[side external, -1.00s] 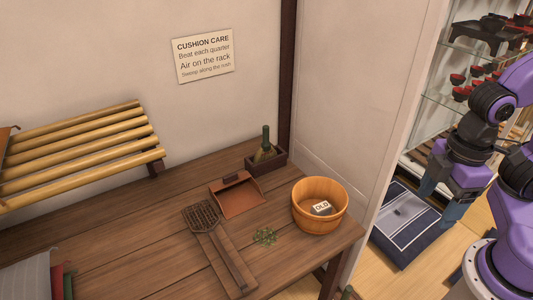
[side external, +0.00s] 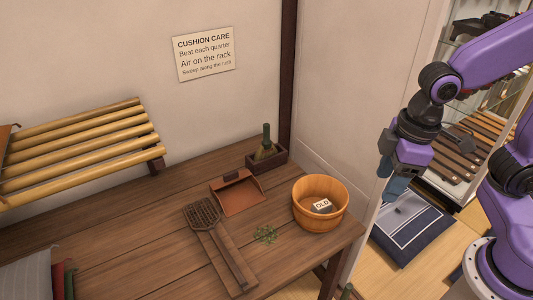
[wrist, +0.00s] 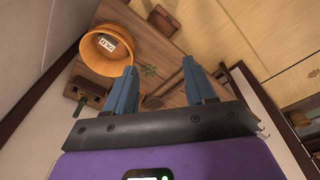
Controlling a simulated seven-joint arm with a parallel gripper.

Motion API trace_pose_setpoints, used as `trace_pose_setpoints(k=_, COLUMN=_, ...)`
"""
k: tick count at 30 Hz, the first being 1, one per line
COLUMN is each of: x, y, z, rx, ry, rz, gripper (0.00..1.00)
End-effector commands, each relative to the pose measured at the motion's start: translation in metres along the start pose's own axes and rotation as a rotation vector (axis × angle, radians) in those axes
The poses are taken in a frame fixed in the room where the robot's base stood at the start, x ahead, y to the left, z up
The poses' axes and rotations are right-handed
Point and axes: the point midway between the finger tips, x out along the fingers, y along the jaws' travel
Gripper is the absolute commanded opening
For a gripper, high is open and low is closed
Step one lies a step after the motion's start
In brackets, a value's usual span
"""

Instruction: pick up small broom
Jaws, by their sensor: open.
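The small broom (side external: 266,143) has a dark green handle and stands upright in a small dark wooden box (side external: 283,161) at the table's back corner; the box hides its lower end. In the wrist view the box (wrist: 88,92) is left of my fingers, and the broom (wrist: 81,106) shows small beside it. My gripper (side external: 391,180) is open and empty, its blue fingers right of the table and well away from the broom. In the wrist view the gripper (wrist: 161,70) has its fingers apart.
A wooden tub (side external: 306,216) with a tag marked OLD stands at the table's right end. A dustpan (side external: 238,197), a woven beater (side external: 222,250) and green scraps (side external: 265,235) lie nearby. A bamboo rack (side external: 80,150) is at left. A wall post (side external: 286,80) rises behind the box.

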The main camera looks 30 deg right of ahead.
Motion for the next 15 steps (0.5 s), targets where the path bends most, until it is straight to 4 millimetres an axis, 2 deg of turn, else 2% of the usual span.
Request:
trace_pose_setpoints(k=1, x=0.002, y=0.009, z=-0.018, rx=0.043, ry=0.012, rz=0.011, gripper=0.55)
trace_pose_setpoints(k=6, x=0.006, y=0.043, z=-0.074, rx=0.19, ry=0.06, rz=0.048, gripper=0.55)
trace_pose_setpoints(k=15, x=0.02, y=0.116, z=-0.156, rx=0.445, ry=0.145, rz=0.115, gripper=0.55)
